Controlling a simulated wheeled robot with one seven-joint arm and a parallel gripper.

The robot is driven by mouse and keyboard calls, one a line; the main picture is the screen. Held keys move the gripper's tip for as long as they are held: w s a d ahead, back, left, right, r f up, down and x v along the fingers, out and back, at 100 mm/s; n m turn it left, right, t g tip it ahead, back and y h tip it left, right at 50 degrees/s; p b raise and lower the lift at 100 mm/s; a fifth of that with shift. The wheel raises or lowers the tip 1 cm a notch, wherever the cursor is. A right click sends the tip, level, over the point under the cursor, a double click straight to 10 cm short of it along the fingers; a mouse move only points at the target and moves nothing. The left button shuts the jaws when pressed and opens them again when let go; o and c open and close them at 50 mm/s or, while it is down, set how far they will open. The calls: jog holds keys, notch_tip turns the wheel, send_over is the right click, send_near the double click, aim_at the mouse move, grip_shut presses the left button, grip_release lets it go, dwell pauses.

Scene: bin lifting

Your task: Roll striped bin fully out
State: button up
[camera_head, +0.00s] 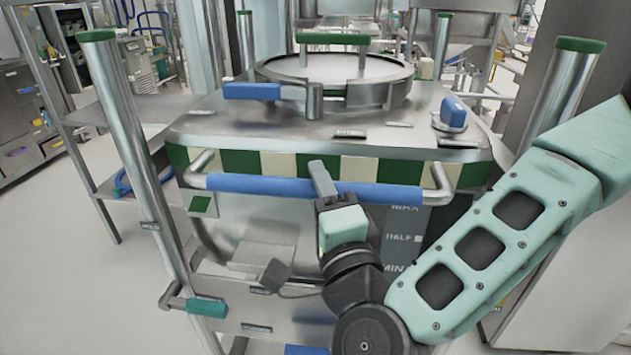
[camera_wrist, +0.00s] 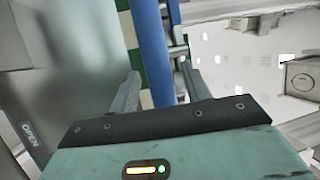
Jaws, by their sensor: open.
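The striped bin (camera_head: 275,164) is a steel, lidded container with a green-and-cream band across its front, standing in the middle of the head view. Its blue push bar (camera_head: 265,186) runs across the front between two metal brackets. My gripper (camera_head: 321,175) is at the middle of this bar, with one finger seen over it. In the wrist view my gripper (camera_wrist: 160,72) is open, and the blue bar (camera_wrist: 150,45) passes between its two fingers. Whether a finger touches the bar I cannot tell. My gripper and arm hide part of the bin's lower front.
Steel posts with green caps stand at the left (camera_head: 124,120) and right (camera_head: 560,95) of the bin. A teal-gripped latch (camera_head: 205,306) sits low on the left post. A steel shelf rack (camera_head: 95,180) is at the left. Grey floor is clear at the lower left.

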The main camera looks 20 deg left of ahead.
jog(key=b+v, duration=0.5)
jog(key=v, duration=0.4)
jog(key=shift+s+d, duration=0.1)
